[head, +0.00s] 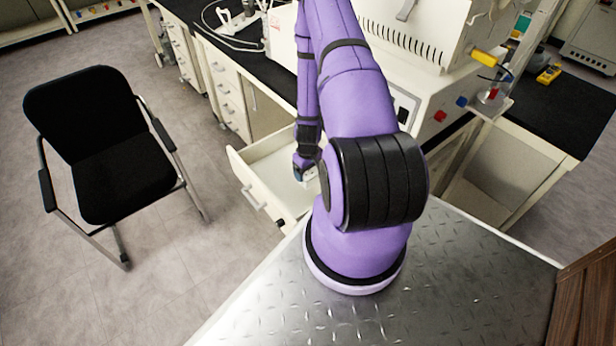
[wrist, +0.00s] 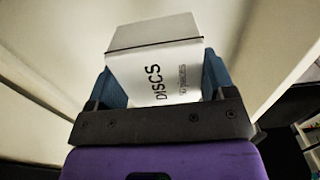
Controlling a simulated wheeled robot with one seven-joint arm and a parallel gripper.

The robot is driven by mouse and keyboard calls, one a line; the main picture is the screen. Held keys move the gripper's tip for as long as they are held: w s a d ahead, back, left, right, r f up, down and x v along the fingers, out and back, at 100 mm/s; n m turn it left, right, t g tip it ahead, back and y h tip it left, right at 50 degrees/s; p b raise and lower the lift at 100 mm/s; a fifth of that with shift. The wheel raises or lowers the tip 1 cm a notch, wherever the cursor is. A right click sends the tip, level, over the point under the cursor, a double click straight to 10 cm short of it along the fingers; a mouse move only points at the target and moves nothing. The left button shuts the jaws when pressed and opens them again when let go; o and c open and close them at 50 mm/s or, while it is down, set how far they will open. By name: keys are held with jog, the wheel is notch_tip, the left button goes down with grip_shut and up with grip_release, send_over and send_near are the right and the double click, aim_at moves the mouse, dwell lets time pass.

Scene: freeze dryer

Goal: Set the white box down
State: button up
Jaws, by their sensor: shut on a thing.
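The white box (wrist: 155,68) shows in the wrist view, with the word "DISCS" on its side and a dark line across it near its far edge. My gripper (wrist: 160,82) is shut on the white box, with one blue finger on each side of it. In the head view my gripper (head: 302,172) points down into an open white drawer (head: 255,165), and my arm hides most of the box. I cannot tell whether the box touches the drawer's bottom.
The drawer's walls stand close around my gripper. A black chair (head: 105,150) stands on the floor to the left. A dark bench top (head: 265,75) and a large white machine (head: 425,40) are behind the drawer.

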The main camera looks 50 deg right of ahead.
jog(key=shift+f, duration=4.85)
jog(key=o, duration=0.9)
jog(key=shift+f, duration=0.1)
notch_tip(320, 180, up, 12)
jog(key=shift+r, duration=0.2)
